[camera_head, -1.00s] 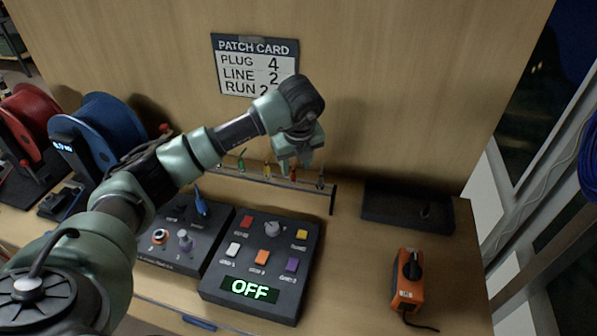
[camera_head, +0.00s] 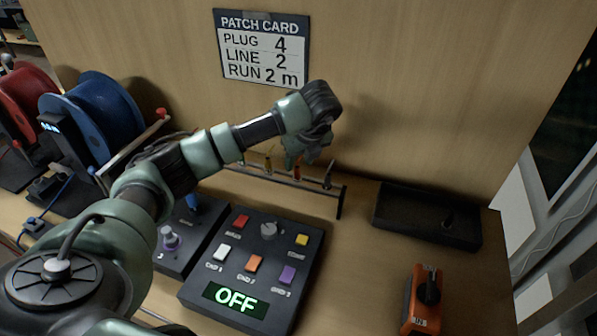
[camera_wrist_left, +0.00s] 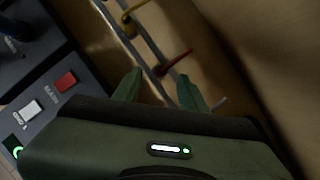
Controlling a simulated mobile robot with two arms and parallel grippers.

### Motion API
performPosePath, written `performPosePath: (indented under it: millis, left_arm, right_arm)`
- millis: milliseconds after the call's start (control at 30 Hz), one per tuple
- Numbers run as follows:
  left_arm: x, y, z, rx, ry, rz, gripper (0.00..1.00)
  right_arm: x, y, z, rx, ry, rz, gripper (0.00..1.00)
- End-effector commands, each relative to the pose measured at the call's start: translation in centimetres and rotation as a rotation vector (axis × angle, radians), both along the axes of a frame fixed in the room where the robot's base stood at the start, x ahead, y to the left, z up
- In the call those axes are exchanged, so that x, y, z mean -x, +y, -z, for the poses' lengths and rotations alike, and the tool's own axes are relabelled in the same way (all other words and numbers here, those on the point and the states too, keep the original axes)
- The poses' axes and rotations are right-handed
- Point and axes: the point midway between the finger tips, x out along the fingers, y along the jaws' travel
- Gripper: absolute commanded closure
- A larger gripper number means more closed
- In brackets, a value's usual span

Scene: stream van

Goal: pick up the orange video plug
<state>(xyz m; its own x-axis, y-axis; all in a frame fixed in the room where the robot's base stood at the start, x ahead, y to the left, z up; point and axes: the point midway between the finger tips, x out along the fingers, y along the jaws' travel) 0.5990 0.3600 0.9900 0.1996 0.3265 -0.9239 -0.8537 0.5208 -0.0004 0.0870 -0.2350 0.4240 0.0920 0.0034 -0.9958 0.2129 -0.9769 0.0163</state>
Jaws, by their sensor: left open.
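Several small plugs stand in a row on a thin metal rack (camera_head: 270,179) along the back of the bench. A red-orange plug (camera_head: 297,173), which looks like the orange video plug, stands near the right end; it also shows in the left wrist view (camera_wrist_left: 177,60). A yellow plug (camera_head: 268,165) is to its left and a grey one (camera_head: 328,176) to its right. My left gripper (camera_head: 303,160) is just above the red-orange plug. In the left wrist view the fingers (camera_wrist_left: 160,88) are open, with that plug just beyond the gap between them and nothing held.
A control box (camera_head: 310,275) with coloured buttons and an "OFF" display stands in front of the rack. A black tray (camera_head: 425,215) and an orange device (camera_head: 421,302) are at right. Blue (camera_head: 92,115) and red reels are at left. A patch card (camera_head: 262,50) hangs behind.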

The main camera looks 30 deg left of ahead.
Motion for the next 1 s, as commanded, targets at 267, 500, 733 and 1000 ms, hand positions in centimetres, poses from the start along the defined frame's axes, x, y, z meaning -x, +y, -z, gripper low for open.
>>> performPosePath:
  millis: [267,500,733,1000]
  left_arm:
    - [-0.9,1.1,3.6,-0.001,0.004,0.001,0.58]
    - [-1.2,1.3,4.6,0.001,-0.001,0.003,0.58]
    - [-1.2,1.3,4.6,0.000,0.000,0.002,0.91]
    - [-1.2,1.3,4.6,0.000,0.000,0.002,1.00]
  right_arm:
    - [0.0,0.0,-2.1,0.000,0.000,0.000,0.55]
    - [0.0,0.0,-2.2,0.000,0.000,0.000,0.55]
    - [0.0,0.0,-2.2,0.000,0.000,0.000,0.55]
    - [0.0,0.0,-2.2,0.000,0.000,0.001,0.55]
